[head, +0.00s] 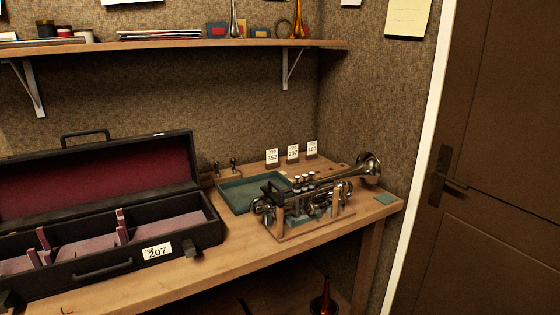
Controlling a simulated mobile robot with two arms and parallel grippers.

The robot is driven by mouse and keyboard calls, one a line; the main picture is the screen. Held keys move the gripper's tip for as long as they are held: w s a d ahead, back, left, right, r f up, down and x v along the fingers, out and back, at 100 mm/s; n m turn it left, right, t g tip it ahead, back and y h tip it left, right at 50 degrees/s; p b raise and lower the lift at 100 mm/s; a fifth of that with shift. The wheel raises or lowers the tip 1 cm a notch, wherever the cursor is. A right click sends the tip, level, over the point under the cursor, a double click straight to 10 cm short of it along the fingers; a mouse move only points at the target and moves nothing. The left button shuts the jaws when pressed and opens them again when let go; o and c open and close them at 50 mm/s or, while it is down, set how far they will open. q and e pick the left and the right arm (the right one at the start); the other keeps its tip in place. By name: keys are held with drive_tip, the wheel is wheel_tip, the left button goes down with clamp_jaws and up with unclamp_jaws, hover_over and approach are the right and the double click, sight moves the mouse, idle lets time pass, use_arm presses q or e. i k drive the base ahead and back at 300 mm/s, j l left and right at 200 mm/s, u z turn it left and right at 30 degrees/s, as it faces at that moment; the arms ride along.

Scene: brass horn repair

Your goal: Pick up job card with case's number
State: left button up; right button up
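The open black case (105,262) stands at the left of the bench, and a white tag on its front reads 207 (157,251). Three small white job cards stand upright in a row at the back of the bench. The left card (272,156) appears to read 352. The middle card (293,152) appears to read 207, like the case. The right card (312,149) seems to read 460, though its print is small. Neither of my grippers can be made out in the head view.
A silver trumpet (325,187) lies on a wooden cradle (318,226) in front of the cards. A green tray (237,205) sits to its left. A shelf (160,46) hangs above. Bare bench (215,257) lies right of the case. A door (500,150) is at right.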

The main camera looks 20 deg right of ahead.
sight(293, 159)
drive_tip(key=i+l+u, duration=0.2)
drive_tip(key=l+u, duration=0.25)
drive_tip(key=i+l+u, duration=0.1)
drive_tip(key=l+u, duration=0.3)
drive_tip(key=i+j, duration=0.05)
drive_tip(key=j, duration=0.05)
